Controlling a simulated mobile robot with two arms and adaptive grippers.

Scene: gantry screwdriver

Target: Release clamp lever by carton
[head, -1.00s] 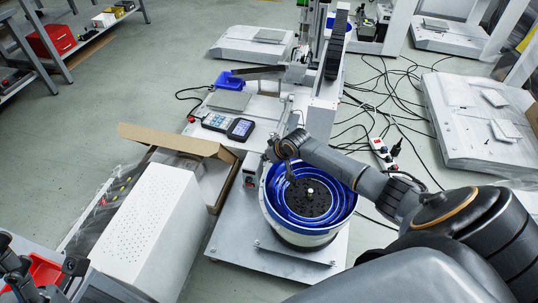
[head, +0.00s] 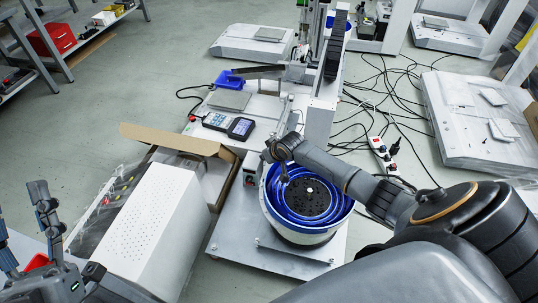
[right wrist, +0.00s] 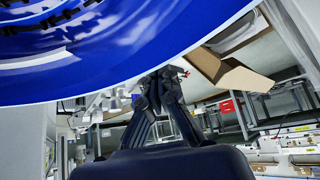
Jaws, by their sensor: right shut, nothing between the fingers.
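The open brown carton (head: 175,139) stands left of the feeder in the head view. Its flap also shows in the right wrist view (right wrist: 243,80). I cannot make out the clamp lever clearly. My left gripper (head: 25,212) is at the far left, fingers apart and empty, away from the carton.
A white perforated box (head: 145,225) stands in front of the carton. A small control box (head: 251,168) with a red part sits between carton and bowl. A handheld meter (head: 240,128) lies behind. Cables and a power strip (head: 380,155) lie on the floor at right.

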